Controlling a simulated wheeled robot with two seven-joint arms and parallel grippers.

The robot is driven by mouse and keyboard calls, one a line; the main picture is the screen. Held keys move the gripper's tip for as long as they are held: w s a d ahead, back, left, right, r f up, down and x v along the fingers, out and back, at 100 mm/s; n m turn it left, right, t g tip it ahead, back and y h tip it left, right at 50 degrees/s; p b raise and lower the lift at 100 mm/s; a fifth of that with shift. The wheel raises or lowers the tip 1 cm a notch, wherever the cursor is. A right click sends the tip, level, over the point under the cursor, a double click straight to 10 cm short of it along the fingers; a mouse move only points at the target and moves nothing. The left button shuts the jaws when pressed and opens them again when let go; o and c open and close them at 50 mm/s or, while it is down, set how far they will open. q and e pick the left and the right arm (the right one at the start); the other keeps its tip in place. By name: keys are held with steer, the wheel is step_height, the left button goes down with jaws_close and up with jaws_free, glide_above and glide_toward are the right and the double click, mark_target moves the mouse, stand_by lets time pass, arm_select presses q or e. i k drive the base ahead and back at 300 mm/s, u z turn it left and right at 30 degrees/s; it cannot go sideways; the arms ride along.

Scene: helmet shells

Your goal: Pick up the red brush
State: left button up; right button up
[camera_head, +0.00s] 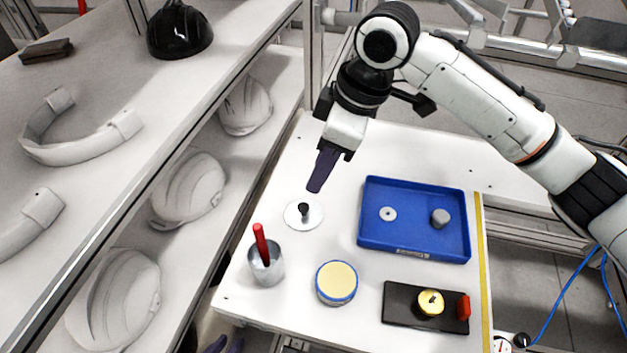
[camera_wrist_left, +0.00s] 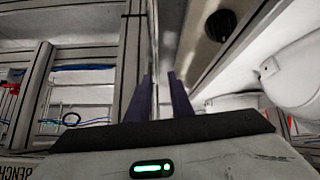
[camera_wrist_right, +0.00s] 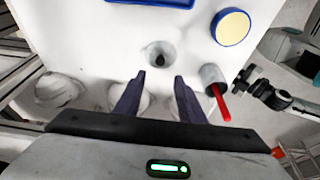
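The red brush (camera_head: 260,243) stands tilted in a grey metal cup (camera_head: 268,272) near the table's left front corner; only its red handle shows. In the right wrist view, the red brush (camera_wrist_right: 222,104) and cup (camera_wrist_right: 211,76) lie right of the fingers. My right gripper (camera_head: 322,170) is above the table, behind and right of the cup, apart from the brush. Its fingers (camera_wrist_right: 160,84) are open and empty. My left gripper (camera_head: 224,345) shows only as purple fingertips at the bottom edge. Its fingers (camera_wrist_left: 160,82) are apart and empty, away from the brush.
A white disc with a black knob (camera_head: 303,213) stands behind the cup. A round yellow-topped tin (camera_head: 337,282), a blue tray (camera_head: 414,247) and a black plate with a yellow knob (camera_head: 402,310) occupy the table. Shelves with helmet shells (camera_head: 188,190) border the left.

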mark_target(257, 229)
steer(key=k, duration=1)
